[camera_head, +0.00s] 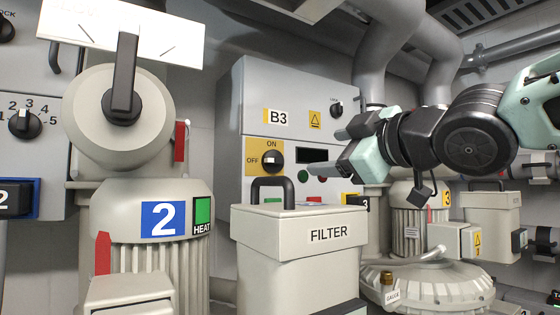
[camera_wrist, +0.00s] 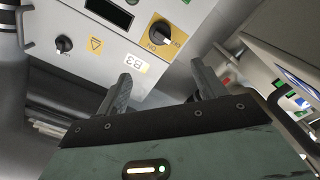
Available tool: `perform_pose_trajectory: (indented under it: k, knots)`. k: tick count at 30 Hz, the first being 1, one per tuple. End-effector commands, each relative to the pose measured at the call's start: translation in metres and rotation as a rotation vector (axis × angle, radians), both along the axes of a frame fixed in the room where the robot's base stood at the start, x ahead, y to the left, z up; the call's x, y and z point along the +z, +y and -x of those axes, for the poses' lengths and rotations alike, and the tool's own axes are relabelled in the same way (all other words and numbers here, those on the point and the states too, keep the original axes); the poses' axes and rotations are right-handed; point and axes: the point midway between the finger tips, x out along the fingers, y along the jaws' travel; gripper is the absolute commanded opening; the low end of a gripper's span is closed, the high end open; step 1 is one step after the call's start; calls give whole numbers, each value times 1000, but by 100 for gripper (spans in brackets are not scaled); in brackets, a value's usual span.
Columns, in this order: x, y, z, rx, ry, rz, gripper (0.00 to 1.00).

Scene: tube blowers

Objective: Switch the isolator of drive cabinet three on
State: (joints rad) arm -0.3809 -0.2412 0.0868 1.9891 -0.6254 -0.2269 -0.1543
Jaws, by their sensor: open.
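The cabinet marked B3 (camera_head: 230,110) stands on the back wall in the head view. Its isolator is a black rotary knob (camera_head: 272,160) on a yellow plate, with ON printed above and OFF to the left. In the wrist view the knob (camera_wrist: 160,32) and plate appear beyond the fingers, turned by the camera's tilt. My gripper (camera_head: 325,152) comes in from the right, in front of the cabinet and right of the knob. Its fingers (camera_wrist: 161,82) are apart, empty and not touching the knob.
The FILTER box (camera_head: 300,240) with a black top handle stands in front of the cabinet, below the knob. Blower 2 (camera_head: 150,230) stands at left and blower 3 (camera_head: 410,215) at right. A LOCK knob (camera_head: 337,109) sits at the cabinet's upper right. Grey pipes (camera_head: 395,50) run above.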

Motion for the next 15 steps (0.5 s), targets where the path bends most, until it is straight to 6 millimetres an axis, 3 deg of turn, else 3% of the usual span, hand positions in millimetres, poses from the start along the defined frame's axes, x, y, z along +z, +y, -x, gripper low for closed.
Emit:
perform_pose_trajectory:
  k: [5, 15]
  knots:
    - [-1, 12, -20, -2, 4, 0, 69]
    - [-1, 51, -78, -2, 9, -2, 69]
